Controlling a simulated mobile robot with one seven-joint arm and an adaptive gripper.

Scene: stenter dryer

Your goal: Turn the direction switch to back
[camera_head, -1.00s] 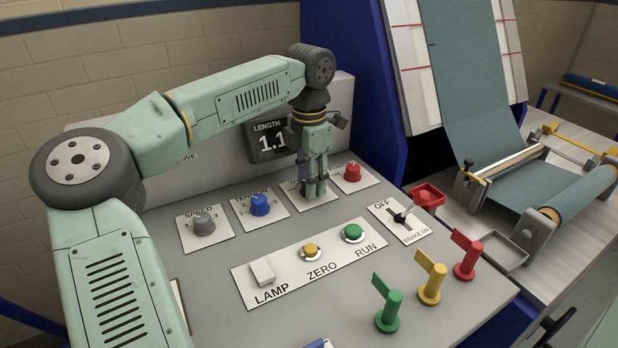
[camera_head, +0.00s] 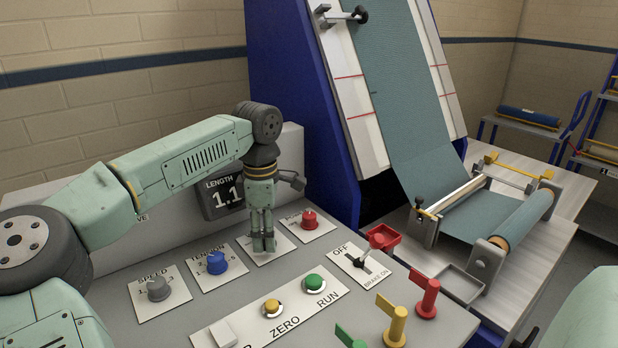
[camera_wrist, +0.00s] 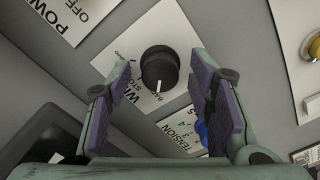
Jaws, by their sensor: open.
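The direction switch is a round black knob (camera_wrist: 159,68) on a white label plate (camera_wrist: 118,70). In the wrist view a pale mark sits at the knob's lower edge, close to small lettering that seems to read BACK. My gripper (camera_wrist: 165,115) is open, with one finger to the lower left of the knob and one to its right. I see no finger touching the knob.
A grey speed knob (camera_head: 158,288) stands at the left. A yellow button (camera_head: 271,308), a green button (camera_head: 314,284) and a brake switch (camera_head: 361,263) are in front. Upright coloured levers (camera_head: 425,298) stand at the right front. The length display (camera_head: 224,196) is behind my gripper.

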